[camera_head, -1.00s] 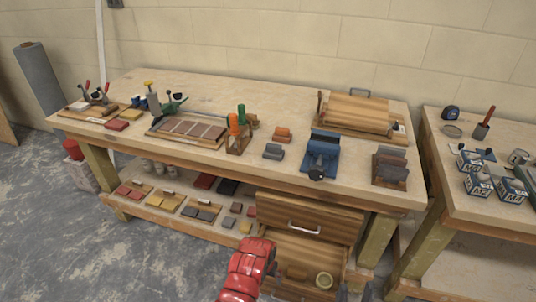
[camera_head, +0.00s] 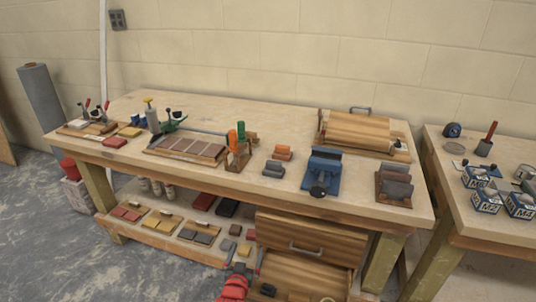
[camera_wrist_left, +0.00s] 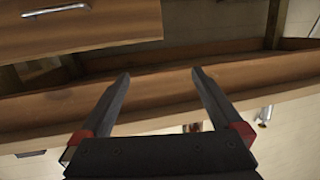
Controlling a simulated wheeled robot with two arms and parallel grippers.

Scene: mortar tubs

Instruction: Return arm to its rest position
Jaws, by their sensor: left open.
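My left gripper (camera_head: 246,254) is at the bottom of the head view, in front of the bench's drawers, with its red arm coming up from the lower edge. In the left wrist view its two dark fingers (camera_wrist_left: 161,76) stand wide apart with nothing between them. Beyond the fingers is a wooden drawer edge (camera_wrist_left: 160,88). A drawer front with a metal handle (camera_wrist_left: 55,10) shows at the upper left there. My right gripper is not in view.
The workbench (camera_head: 262,108) carries a blue vise (camera_head: 322,172), clamps and blocks. Below its top is a drawer front (camera_head: 305,236) with an open drawer under it. A lower shelf holds colored blocks. A second bench (camera_head: 450,195) stands at the right.

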